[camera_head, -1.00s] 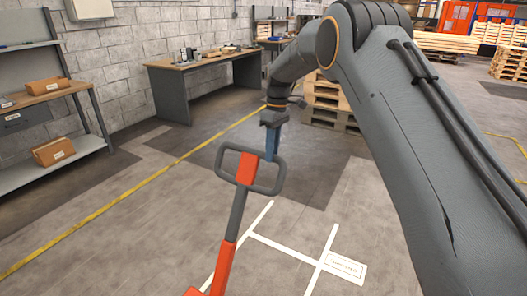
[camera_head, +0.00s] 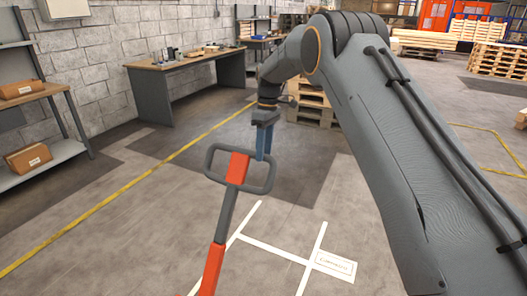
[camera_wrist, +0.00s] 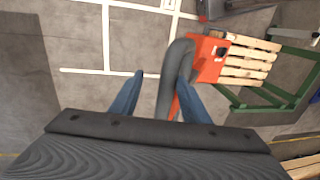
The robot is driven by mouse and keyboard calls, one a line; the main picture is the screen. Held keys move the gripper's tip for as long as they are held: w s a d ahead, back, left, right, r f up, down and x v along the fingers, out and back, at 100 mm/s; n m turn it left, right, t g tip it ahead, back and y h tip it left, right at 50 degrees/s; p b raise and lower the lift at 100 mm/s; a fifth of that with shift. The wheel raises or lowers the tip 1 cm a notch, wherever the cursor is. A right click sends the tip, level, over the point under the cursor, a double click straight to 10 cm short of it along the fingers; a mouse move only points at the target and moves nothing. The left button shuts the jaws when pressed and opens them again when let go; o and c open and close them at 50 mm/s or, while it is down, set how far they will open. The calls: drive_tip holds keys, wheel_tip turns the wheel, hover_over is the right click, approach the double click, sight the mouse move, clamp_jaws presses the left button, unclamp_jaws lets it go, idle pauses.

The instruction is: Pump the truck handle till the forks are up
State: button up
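The truck handle (camera_head: 227,205) is a grey and orange-red bar topped by a dark grey loop, leaning in the lower middle of the head view. My gripper (camera_head: 263,157) points down at the right side of the loop. In the wrist view its two blue fingers (camera_wrist: 157,85) stand apart. The grey loop bar (camera_wrist: 172,85) passes between them, close to the right finger; I cannot tell if it touches. The truck's orange-red body (camera_wrist: 205,62) shows beyond, beside a wooden pallet (camera_wrist: 250,62). The forks are hidden, so their height cannot be told.
A green frame (camera_wrist: 282,80) stands beside the pallet in the wrist view. White floor markings (camera_head: 275,250) lie right of the handle. A workbench (camera_head: 190,62) and a shelf with boxes (camera_head: 40,174) stand to the left. Stacked pallets (camera_head: 312,105) stand behind my arm.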

wheel_tip(320, 180, up, 8)
drive_tip(key=w+b, duration=0.1)
drive_tip(key=shift+d+f+b, duration=0.2)
drive_tip(key=shift+b, duration=0.2)
idle(0.4)
